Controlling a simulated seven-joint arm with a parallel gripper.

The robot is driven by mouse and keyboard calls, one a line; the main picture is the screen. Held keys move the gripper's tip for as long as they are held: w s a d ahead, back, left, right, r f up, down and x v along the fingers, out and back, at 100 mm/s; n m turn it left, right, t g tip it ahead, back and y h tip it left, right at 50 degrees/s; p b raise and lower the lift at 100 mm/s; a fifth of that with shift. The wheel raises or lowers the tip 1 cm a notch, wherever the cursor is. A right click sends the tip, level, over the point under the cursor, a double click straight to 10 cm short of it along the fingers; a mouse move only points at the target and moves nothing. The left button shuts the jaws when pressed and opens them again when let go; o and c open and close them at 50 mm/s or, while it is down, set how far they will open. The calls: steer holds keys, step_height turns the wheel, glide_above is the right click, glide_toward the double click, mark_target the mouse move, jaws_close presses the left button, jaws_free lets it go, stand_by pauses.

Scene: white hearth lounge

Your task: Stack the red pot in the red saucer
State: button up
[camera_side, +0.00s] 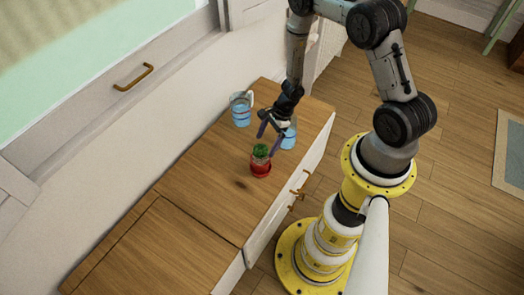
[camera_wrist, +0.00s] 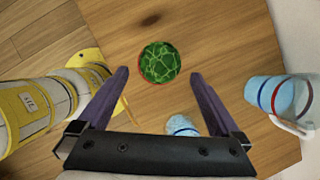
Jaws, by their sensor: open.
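The red pot (camera_side: 260,160) holds a green plant (camera_side: 260,150) and stands upright on the wooden cabinet top. The red saucer (camera_side: 261,173) shows as a red band around the pot's foot; the pot appears to sit in it, but the seating is too small to tell exactly. In the wrist view the round plant (camera_wrist: 160,62) hides most of the pot, with a thin red edge below. In the wrist view the fingertips (camera_wrist: 160,73) lie apart on either side of the plant, holding nothing.
A blue glass mug (camera_side: 241,112) stands near the wall, also in the wrist view (camera_wrist: 270,95). A second blue cup (camera_side: 289,136) stands close beside my gripper, near the cabinet's front edge. The cabinet top (camera_side: 190,205) is clear toward the lower left.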

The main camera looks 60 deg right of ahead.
steer(key=a+r+n, duration=0.2)
steer(key=r+n, duration=0.2)
steer(key=r, duration=0.7)
steer(key=w+a+r+n+t, duration=0.1)
steer(key=a+r+n, duration=0.25)
steer(key=r, duration=0.65)
steer(key=a+r+n, duration=0.2)
steer(key=r+n, duration=0.3)
steer(key=r, duration=0.6)
steer(key=s+r+n+t+h, duration=0.1)
steer(key=s+r+n+h, duration=0.1)
steer(key=s+r+n, duration=0.3)
steer(key=s+r+n+t+h, duration=0.1)
steer(key=s+r+n, duration=0.5)
steer(key=s, duration=0.8)
step_height(320, 180, up, 3)
steer(key=shift+s+d+r+h, duration=0.1)
steer(key=shift+s+d+h, duration=0.1)
steer(key=shift+h, duration=0.2)
